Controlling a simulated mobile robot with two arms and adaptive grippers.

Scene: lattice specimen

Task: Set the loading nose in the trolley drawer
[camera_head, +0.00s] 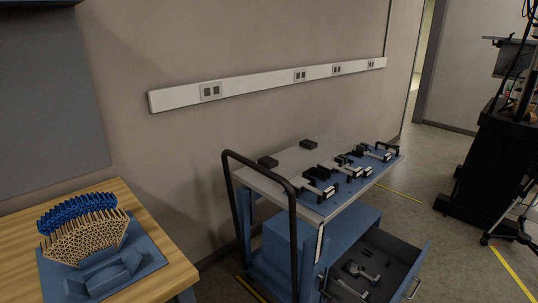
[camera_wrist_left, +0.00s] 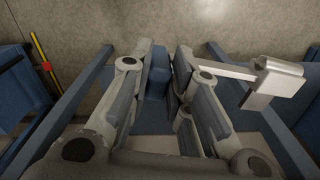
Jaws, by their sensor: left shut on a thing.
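The trolley drawer (camera_head: 422,264) is pulled open at the lower right of the head view, below the trolley top. Light metal parts (camera_head: 360,270) lie on its dark floor. In the left wrist view my left gripper (camera_wrist_left: 172,72) is shut. A silver bar with a block-shaped end (camera_wrist_left: 275,78) runs right from behind its right finger. It looks like the loading nose in its grip, though the fingers hide the held part. A blue block (camera_wrist_left: 158,82) shows between the fingertips; I cannot tell whether it joins the bar. Neither gripper shows in the head view.
The trolley (camera_head: 283,211) has a black push handle (camera_head: 293,240) and several metal and black fixtures on top. A wooden table (camera_head: 150,232) at left bears a blue holder (camera_head: 130,271) and lattice specimens (camera_head: 85,238). Black equipment (camera_head: 478,160) stands at right. Floor between is clear.

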